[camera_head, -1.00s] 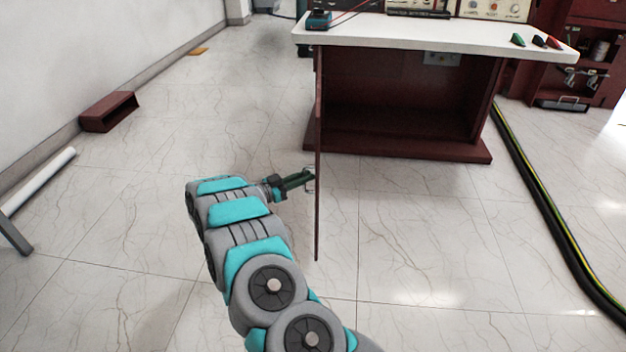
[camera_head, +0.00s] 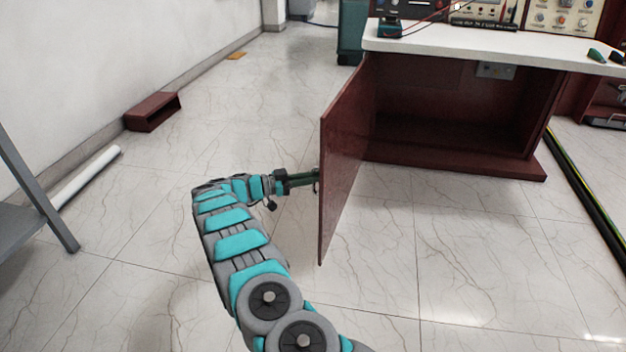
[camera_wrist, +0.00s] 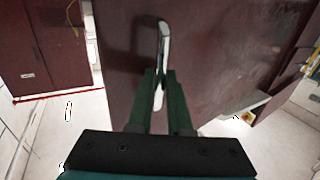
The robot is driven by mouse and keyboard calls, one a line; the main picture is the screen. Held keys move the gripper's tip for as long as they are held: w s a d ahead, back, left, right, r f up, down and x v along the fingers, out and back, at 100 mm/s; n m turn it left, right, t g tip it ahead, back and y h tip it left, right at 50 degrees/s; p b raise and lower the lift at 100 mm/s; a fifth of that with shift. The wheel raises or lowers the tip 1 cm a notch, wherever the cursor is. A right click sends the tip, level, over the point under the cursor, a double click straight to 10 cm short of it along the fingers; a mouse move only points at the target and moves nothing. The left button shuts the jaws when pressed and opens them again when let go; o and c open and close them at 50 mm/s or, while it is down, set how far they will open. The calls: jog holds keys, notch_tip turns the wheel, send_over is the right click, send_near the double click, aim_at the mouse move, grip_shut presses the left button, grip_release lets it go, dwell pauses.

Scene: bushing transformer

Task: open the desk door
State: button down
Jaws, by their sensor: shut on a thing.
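The desk (camera_head: 470,165) has a white top and a dark red body, and its compartment stands open to view. Its dark red door (camera_head: 342,165) is swung far out from the left side of the opening. In the wrist view the door (camera_wrist: 215,70) fills the middle, with a pale metal handle (camera_wrist: 164,42) on its face. My gripper (camera_head: 314,178) reaches the door's outer face from the left. In the wrist view its two dark green fingers (camera_wrist: 160,88) are closed around the lower part of the handle.
A dark red box (camera_head: 152,112) and a white pipe (camera_head: 88,177) lie by the left wall. A grey table (camera_head: 25,225) stands at the left edge. A black and yellow cable (camera_head: 590,205) runs along the floor at right. The floor before the desk is clear.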

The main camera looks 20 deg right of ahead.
jog(key=shift+w+d+r, duration=0.15)
jog(key=shift+w+d, duration=0.05)
jog(key=shift+w, duration=0.05)
jog(key=c, duration=0.9)
grip_release()
jog(key=shift+d, duration=0.15)
jog(key=shift+s+a, duration=0.1)
jog(key=shift+a, duration=0.25)
jog(key=shift+w+a, duration=0.15)
jog(key=shift+a, duration=1.8)
jog(key=shift+w+a, duration=0.1)
jog(key=shift+a, duration=1.8)
